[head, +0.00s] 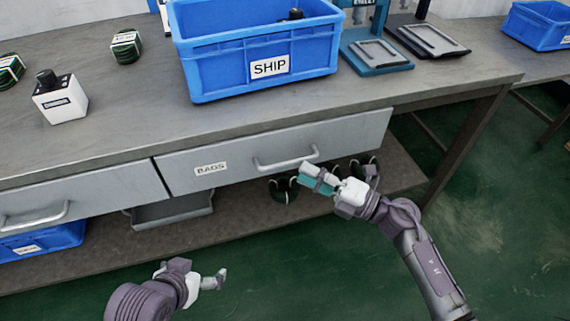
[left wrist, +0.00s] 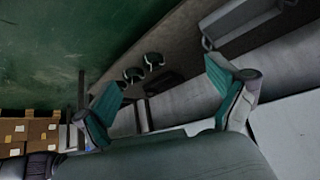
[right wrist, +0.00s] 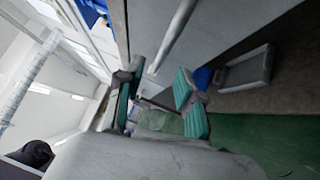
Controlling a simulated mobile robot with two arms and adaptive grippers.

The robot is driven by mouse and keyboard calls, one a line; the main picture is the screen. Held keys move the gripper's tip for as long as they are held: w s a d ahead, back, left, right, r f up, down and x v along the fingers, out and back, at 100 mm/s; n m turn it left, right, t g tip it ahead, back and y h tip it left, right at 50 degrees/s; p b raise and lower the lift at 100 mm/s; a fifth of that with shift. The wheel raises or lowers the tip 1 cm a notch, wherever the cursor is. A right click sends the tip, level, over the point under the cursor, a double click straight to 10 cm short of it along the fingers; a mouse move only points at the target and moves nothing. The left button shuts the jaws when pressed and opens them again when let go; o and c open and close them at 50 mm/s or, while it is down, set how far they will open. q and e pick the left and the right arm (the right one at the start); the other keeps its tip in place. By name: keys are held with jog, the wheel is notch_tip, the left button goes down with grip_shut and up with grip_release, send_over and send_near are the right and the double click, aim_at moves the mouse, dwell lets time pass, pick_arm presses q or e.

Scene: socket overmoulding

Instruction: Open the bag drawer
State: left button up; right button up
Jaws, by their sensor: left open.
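The bag drawer (head: 230,165) is the grey drawer labelled BAGS under the bench top. Its front looks flush with the neighbouring drawer, so it appears closed. Its bar handle (head: 285,163) shows in the head view, and a pale bar that looks like it shows in the right wrist view (right wrist: 174,38). My right gripper (head: 312,178) is open and empty, just below the handle's right end. In the right wrist view the bar lies ahead, between the lines of the fingers; I cannot tell whether they touch. My left gripper (head: 218,280) is open and empty, low in front of the bench.
The blue SHIP crate (head: 215,75) stands on the bench top above the drawer. A second drawer (head: 85,195) is to the left. Dark rounded items (head: 284,190) and a grey tray (head: 175,210) sit on the lower shelf. The green floor in front is clear.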

aim_at(285, 162)
jog(key=x, duration=0.6)
jog(key=shift+w+a, duration=0.1)
jog(key=shift+a, duration=0.05)
pick_arm(q)
jog(key=shift+w+d+r+t, duration=0.2)
jog(key=shift+w+r+t, duration=0.05)
jog(key=shift+w, duration=0.25)
jog(key=shift+w+d+r+t, duration=0.15)
jog(key=shift+w+r+t, duration=0.1)
jog(key=shift+w, duration=0.2)
pick_arm(e)
grip_shut()
